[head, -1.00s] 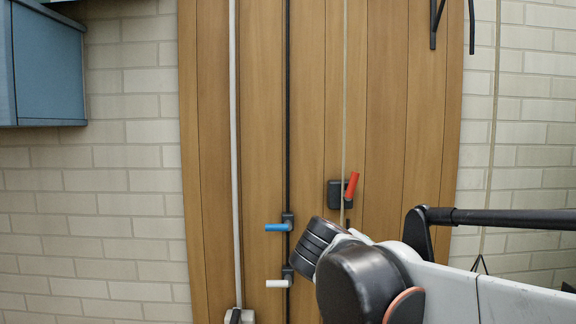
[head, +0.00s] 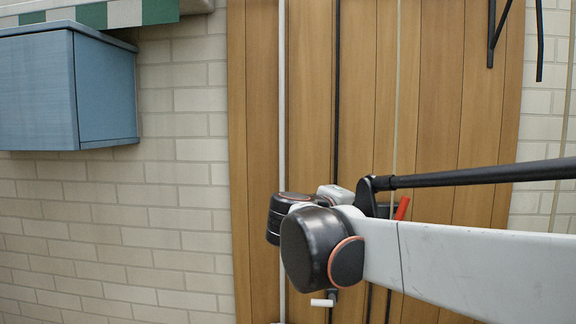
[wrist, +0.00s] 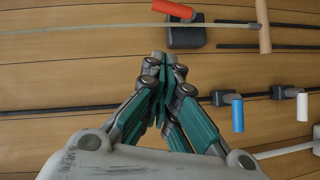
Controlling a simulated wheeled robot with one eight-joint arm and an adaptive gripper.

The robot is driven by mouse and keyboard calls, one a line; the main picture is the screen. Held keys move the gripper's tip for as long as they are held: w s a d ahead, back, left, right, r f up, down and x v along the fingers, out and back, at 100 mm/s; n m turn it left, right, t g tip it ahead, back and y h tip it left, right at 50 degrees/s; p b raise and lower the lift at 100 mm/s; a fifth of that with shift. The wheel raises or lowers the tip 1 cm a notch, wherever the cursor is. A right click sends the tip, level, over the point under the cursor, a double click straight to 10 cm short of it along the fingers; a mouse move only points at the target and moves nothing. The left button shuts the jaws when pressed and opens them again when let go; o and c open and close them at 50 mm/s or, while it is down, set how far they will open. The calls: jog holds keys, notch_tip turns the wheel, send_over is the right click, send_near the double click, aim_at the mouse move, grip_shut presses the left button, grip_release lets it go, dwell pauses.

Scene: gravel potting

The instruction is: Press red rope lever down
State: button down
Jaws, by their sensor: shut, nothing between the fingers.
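The red lever (head: 402,208) shows as a short tilted red handle just above my arm in the head view, its lower part and mount partly hidden. In the wrist view the red lever (wrist: 175,10) is at the top edge, on a dark block (wrist: 185,36) with a pale rope (wrist: 90,30) running along it. My gripper (wrist: 160,62) is shut and empty in the wrist view. Its fingertips appear just below the dark block in the picture, apart from the red handle; the depth gap cannot be told. The gripper is hidden behind my arm in the head view.
A blue lever (wrist: 237,115) and a white lever (wrist: 302,107) sit right of the fingers in the wrist view. A tan handle (wrist: 263,27) is at upper right. The wooden panel (head: 355,80) backs them. A blue cabinet (head: 95,90) hangs at left.

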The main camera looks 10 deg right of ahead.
jog(key=s+d+p+x, duration=0.1)
jog(key=s+x, duration=0.1)
jog(key=x, duration=1)
jog(key=shift+w+d+f+p, duration=0.2)
jog(key=shift+d+f+p, duration=0.15)
jog(key=shift+d, duration=0.25)
jog(key=shift+w, duration=0.15)
jog(key=shift+d, duration=0.1)
